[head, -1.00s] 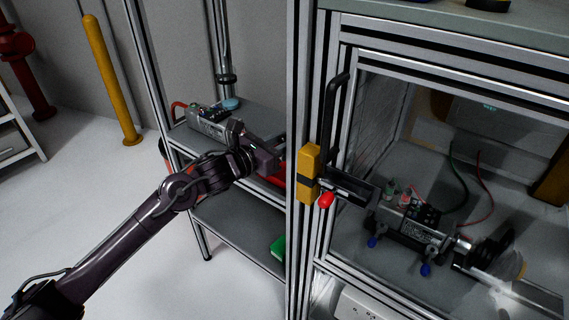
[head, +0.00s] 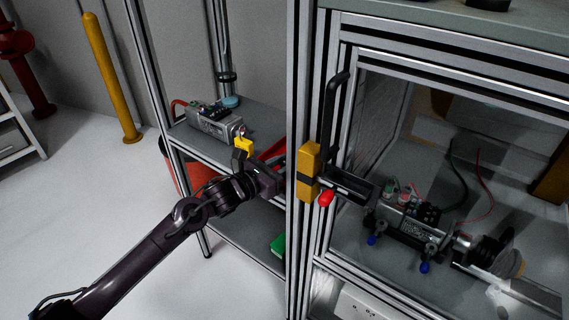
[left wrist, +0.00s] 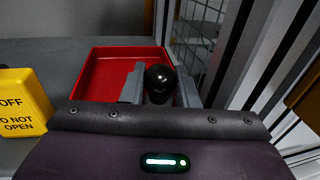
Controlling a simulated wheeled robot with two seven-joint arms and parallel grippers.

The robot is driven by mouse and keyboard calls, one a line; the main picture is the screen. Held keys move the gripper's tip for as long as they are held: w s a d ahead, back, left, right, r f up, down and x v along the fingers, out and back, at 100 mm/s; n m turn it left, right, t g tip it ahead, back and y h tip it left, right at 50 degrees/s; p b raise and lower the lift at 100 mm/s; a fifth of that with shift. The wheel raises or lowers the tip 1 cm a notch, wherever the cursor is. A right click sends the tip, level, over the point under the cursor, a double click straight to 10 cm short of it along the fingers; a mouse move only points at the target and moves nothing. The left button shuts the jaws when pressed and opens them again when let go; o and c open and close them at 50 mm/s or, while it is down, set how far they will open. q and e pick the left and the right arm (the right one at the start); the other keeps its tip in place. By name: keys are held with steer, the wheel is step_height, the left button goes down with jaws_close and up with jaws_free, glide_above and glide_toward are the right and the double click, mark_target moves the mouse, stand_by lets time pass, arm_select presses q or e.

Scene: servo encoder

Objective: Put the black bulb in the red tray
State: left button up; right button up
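The black bulb (left wrist: 161,79) is between the two fingers of my left gripper (left wrist: 160,90) in the left wrist view, with a finger against each side. The red tray (left wrist: 90,75) lies beyond and to the left of the fingers there. The bulb shows against the tray's right part; I cannot tell whether it touches the floor of the tray. In the head view the tray (head: 271,149) sits on the upper shelf, partly hidden by the frame post. My left gripper (head: 281,183) is at the shelf's front right, its tips behind the post. My right gripper is not in view.
A yellow warning block (left wrist: 20,102) stands left of the gripper. A grey device (head: 215,123) is farther back on the shelf (head: 262,117). The frame post (head: 298,100) and cabinet door handle (head: 332,115) stand close on the right.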

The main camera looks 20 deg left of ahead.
mark_target(281, 166)
arm_select(q)
steer(key=shift+o, duration=0.7)
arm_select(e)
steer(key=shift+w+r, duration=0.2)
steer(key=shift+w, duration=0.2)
arm_select(q)
steer(key=shift+r, duration=0.15)
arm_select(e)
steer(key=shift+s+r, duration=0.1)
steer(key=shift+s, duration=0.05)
